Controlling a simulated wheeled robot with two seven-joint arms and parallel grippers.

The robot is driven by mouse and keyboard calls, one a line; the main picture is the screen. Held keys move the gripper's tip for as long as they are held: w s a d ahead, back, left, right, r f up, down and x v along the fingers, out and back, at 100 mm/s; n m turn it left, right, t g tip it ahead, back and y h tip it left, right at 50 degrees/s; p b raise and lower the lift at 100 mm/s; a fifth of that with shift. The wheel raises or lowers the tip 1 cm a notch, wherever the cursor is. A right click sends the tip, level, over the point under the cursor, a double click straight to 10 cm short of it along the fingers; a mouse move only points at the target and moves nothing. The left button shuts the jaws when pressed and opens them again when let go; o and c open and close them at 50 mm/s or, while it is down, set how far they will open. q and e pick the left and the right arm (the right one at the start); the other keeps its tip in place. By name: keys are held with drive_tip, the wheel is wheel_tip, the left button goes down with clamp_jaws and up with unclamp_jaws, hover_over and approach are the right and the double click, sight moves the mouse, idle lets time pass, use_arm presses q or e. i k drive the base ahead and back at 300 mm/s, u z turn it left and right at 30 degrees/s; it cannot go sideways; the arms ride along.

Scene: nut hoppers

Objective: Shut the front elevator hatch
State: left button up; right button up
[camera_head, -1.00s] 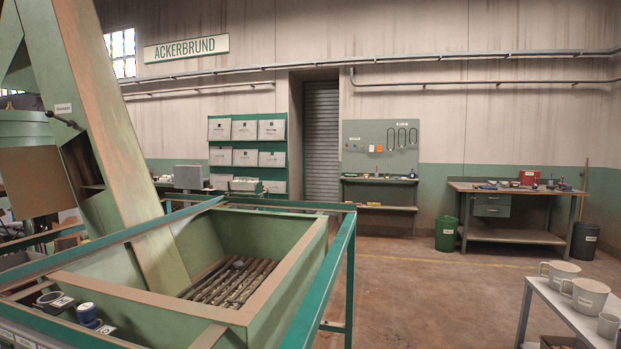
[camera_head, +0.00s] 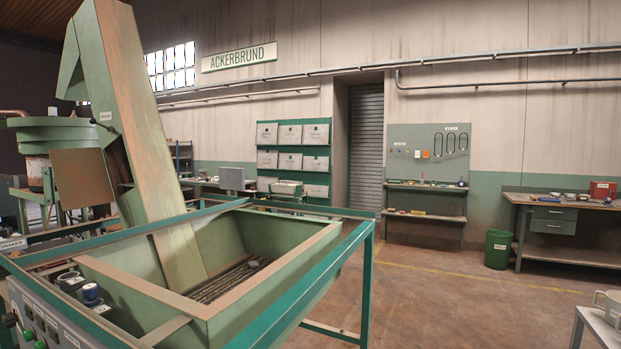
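The elevator (camera_head: 147,140) is a tall, sloping green chute with worn, rusty edges. It rises from the hopper at the left of the head view. A small white label (camera_head: 105,116) sits on its left side, too small to read. A dark gap shows on that side below the label. A square brownish panel (camera_head: 82,177) stands out to the left of the gap. It may be the hatch standing open, but I cannot tell for sure which hatch is the front one. Neither of my grippers is in view.
The green hopper (camera_head: 268,300) with a slatted bottom stands inside a teal rail frame (camera_head: 367,285). A control panel with knobs (camera_head: 90,294) is at lower left. A workbench (camera_head: 560,205), a green bin (camera_head: 497,249) and a pale table (camera_head: 598,325) are right. Floor between is clear.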

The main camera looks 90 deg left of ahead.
sight(80, 177)
drive_tip(key=u, duration=1.65)
drive_tip(key=i, duration=4.75)
drive_tip(key=u, duration=1.65)
drive_tip(key=i, duration=2.35)
drive_tip(key=u, duration=1.4)
drive_tip(key=i, duration=1.2)
